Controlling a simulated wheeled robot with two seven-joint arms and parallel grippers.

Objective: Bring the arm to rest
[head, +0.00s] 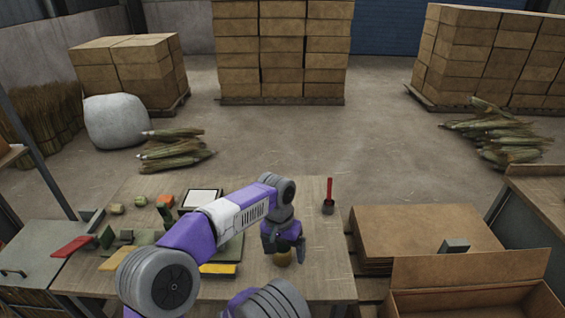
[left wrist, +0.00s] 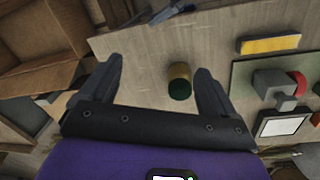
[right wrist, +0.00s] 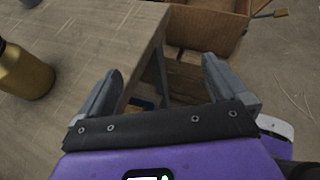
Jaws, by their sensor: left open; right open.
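My left gripper (head: 284,248) is open over the right part of the wooden workbench (head: 312,215). Its two fingers stand apart in the left wrist view (left wrist: 159,68), with nothing gripped. A small yellow and dark green cylinder (left wrist: 180,80) is on the bench, seen between those fingers; in the head view it is a small round thing (head: 282,259) just below the gripper. My right gripper (right wrist: 163,80) is open and empty in the right wrist view, with a bench edge and leg beyond it. I cannot make out the right gripper in the head view.
A red-handled tool (head: 329,192) stands near the bench's far right corner. A white-faced tray (head: 204,197) and a yellow block (head: 218,269) lie left of the gripper. Flat cardboard (head: 420,235) and an open box (head: 475,271) are at right. A gold cylinder (right wrist: 25,72) shows in the right wrist view.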

